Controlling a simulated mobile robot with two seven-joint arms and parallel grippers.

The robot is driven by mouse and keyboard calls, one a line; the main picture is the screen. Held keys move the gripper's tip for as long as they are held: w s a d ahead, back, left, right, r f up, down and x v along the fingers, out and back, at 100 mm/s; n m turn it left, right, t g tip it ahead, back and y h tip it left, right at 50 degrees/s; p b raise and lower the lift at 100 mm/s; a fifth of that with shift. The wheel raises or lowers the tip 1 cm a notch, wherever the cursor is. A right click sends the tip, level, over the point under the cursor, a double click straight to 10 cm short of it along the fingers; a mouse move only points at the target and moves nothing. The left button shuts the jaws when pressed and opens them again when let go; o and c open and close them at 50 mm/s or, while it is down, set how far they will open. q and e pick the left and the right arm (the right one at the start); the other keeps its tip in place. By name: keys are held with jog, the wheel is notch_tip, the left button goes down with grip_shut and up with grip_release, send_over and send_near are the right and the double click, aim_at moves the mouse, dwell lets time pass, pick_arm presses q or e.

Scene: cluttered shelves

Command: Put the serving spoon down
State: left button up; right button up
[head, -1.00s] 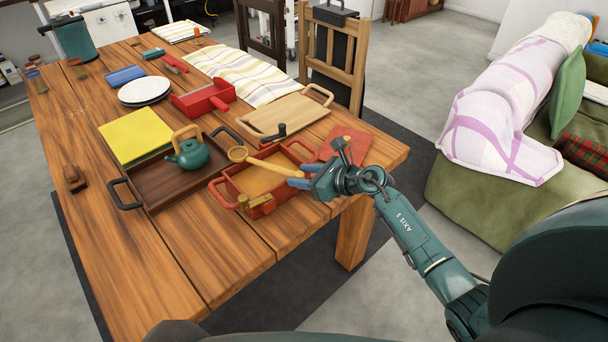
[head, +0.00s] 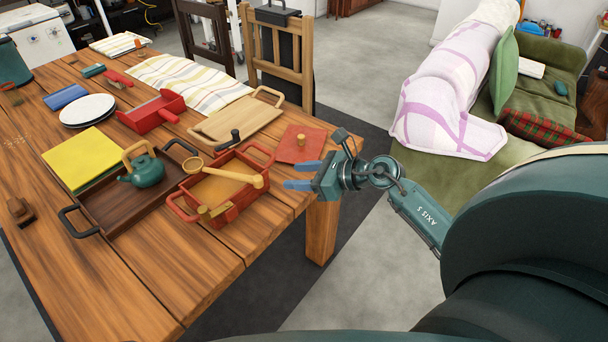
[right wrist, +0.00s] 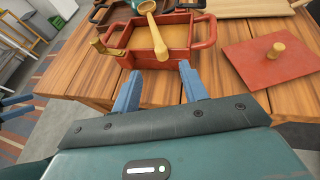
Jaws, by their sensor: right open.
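The wooden serving spoon (head: 225,172) lies across the red crate-like tray (head: 226,214). Its round bowl is at the left over the tray's far side and its handle reaches right to the tray's near right rim. It also shows in the right wrist view (right wrist: 155,32), with the handle end toward me. My right gripper (head: 300,176) is open and empty, just right of the handle end and apart from it. In the right wrist view its two blue fingers (right wrist: 160,88) are spread, with nothing between them.
A dark wooden tray (head: 108,228) with a teal teapot (head: 146,171) stands left of the red tray. A red board with a knob (head: 300,144) lies near the table's right edge. A light cutting board (head: 238,120) lies behind.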

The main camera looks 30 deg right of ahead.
jog(key=s+a+r+m+t, duration=0.1)
jog(key=s+a+m+t, duration=0.55)
jog(key=m, duration=1.15)
jog(key=s+a+f+m+g+h, duration=0.2)
jog(key=s+f+m, duration=0.4)
jog(key=m, duration=0.5)
jog(key=s+a+f+m+g+h, duration=0.1)
jog(key=s+a+f+m+g, duration=0.3)
jog(key=m, duration=0.6)
jog(key=shift+s+a+f+m+h, duration=0.4)
jog(key=shift+s+a+f, duration=0.55)
jog(key=shift+a, duration=0.3)
jog(key=shift+r+g, duration=0.1)
jog(key=shift+g, duration=0.15)
